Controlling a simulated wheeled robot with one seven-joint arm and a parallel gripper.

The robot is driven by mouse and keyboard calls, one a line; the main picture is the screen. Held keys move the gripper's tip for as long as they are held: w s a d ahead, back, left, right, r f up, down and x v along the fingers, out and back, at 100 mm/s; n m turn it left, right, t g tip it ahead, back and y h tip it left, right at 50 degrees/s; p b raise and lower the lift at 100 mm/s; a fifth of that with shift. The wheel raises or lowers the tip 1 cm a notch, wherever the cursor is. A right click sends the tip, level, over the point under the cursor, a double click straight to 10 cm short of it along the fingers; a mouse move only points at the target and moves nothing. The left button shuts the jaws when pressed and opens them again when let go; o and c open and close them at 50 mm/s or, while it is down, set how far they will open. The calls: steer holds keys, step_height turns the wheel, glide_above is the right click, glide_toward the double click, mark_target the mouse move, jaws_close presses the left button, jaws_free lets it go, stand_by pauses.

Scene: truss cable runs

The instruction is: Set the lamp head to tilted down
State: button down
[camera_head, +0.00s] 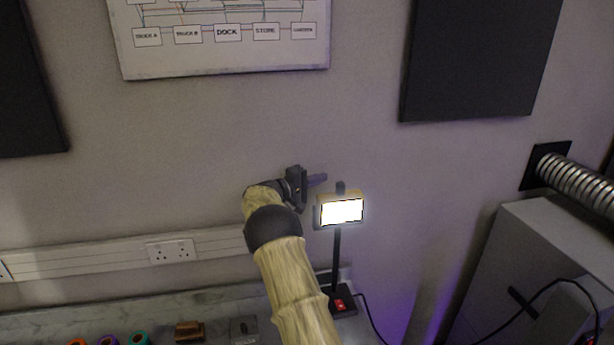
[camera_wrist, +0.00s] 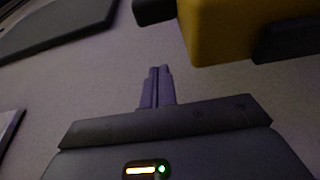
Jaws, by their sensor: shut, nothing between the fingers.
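The lamp head (camera_head: 341,211) is a lit, yellow-framed rectangular panel on a dark post (camera_head: 336,262). Its bright face is turned toward the head camera; I cannot tell its exact tilt. The lamp's base (camera_head: 342,304) has a red switch and stands on the worktop. My gripper (camera_head: 318,180) is just left of and slightly above the lamp head, apart from it in the picture. In the wrist view, my gripper (camera_wrist: 157,72) is shut and empty, with its fingers together. The yellow lamp housing (camera_wrist: 245,28) fills the upper right there, with dark parts at its sides.
The worktop (camera_head: 180,310) holds several coloured rings (camera_head: 108,341) and a small brown block (camera_head: 189,331). A socket strip (camera_head: 115,257) runs along the wall. A grey cabinet (camera_head: 545,250) with a ribbed duct (camera_head: 575,180) stands right. A cable (camera_head: 373,318) trails from the lamp base.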

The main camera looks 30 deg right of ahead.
mark_target(340, 202)
steer(key=shift+s+d+p, duration=0.2)
steer(key=shift+s+p, duration=0.7)
steer(key=shift+s, duration=0.05)
steer(key=shift+s+d+p, duration=0.2)
steer(key=shift+s+p, duration=0.7)
steer(key=shift+a+f+b, duration=0.1)
steer(key=shift+f+b, duration=0.05)
steer(key=shift+b, duration=0.6)
steer(key=shift+s+m+b, duration=0.2)
steer(key=shift+m+b, duration=0.1)
steer(key=shift+b, duration=0.25)
steer(key=shift+b, duration=0.65)
